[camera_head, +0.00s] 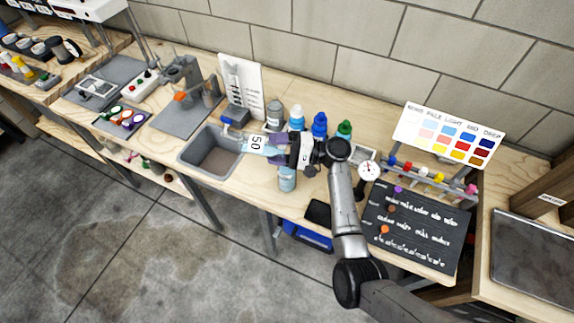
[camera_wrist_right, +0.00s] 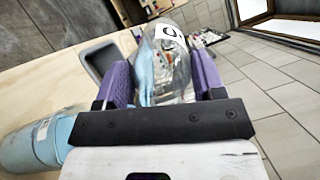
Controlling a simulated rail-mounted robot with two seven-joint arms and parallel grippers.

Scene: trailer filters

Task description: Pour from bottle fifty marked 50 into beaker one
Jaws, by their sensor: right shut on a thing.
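My right gripper (camera_head: 283,148) is shut on a clear bottle (camera_head: 257,145) with a white label marked 50. The bottle lies nearly on its side, pointing left toward the sink, with pale blue liquid inside. In the right wrist view the bottle (camera_wrist_right: 163,65) sits between my purple fingers (camera_wrist_right: 165,88). A pale blue vessel (camera_head: 287,180) stands on the bench just below the gripper; it also shows at the left of the wrist view (camera_wrist_right: 32,145). Its marking is unreadable, so I cannot tell if it is beaker one. My left gripper is out of view.
A sink (camera_head: 212,150) is set into the bench at left. A grey bottle (camera_head: 274,115), blue-capped bottles (camera_head: 320,124) and a green-capped bottle (camera_head: 344,130) stand behind the gripper. A round gauge (camera_head: 369,170) and a black board (camera_head: 415,228) are at right.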

